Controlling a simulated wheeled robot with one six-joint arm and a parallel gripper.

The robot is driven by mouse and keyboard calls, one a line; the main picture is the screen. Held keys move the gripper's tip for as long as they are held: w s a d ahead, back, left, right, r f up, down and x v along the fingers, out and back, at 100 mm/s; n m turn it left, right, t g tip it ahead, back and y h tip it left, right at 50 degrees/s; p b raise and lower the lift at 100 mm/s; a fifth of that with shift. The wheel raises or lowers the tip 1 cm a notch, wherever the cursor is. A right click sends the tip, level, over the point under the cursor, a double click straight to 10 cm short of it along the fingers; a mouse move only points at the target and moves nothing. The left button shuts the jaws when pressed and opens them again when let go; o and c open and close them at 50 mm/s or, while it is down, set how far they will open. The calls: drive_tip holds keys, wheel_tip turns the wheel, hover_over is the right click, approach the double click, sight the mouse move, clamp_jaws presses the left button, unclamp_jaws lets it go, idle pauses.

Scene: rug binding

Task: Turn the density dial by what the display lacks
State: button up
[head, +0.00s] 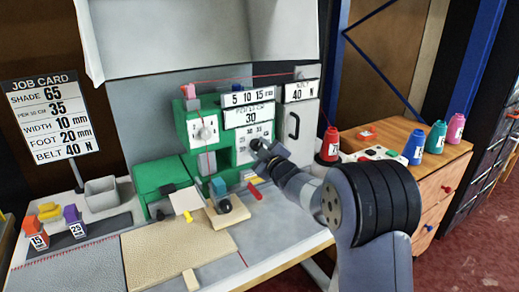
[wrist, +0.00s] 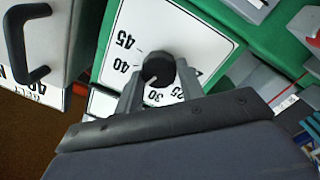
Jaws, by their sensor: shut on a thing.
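The density dial is a black round knob (wrist: 158,70) on a white scale plate (wrist: 180,32) marked 25, 30, 40 and 45, which appears turned over in the wrist view. My gripper (wrist: 157,82) has one finger on each side of the knob and is shut on it. In the head view my gripper (head: 262,150) reaches the dial on the front of the green machine (head: 220,131) and hides part of it. The display (head: 247,116) above the dial reads 30. The job card (head: 48,118) gives 35 per 10 cm. The knob's pointer is not clear.
A grey door with a dark handle (head: 294,125) stands right of the dial, under a 40 N sign (head: 300,91). A red thread spool (head: 330,146) stands further right. Small tools and a rug piece (head: 178,250) lie on the bench below.

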drive_tip(key=c, duration=0.4)
drive_tip(key=shift+o, duration=0.2)
drive_tip(key=m+p, duration=0.3)
drive_tip(key=shift+r+m, duration=0.2)
drive_tip(key=shift+m, duration=0.1)
drive_tip(key=shift+d+f+m+g+p, duration=0.1)
drive_tip(key=shift+m+g+p, duration=0.2)
drive_tip(key=shift+m+p, duration=1.35)
drive_tip(key=shift+m, duration=0.45)
drive_tip(key=o, duration=1)
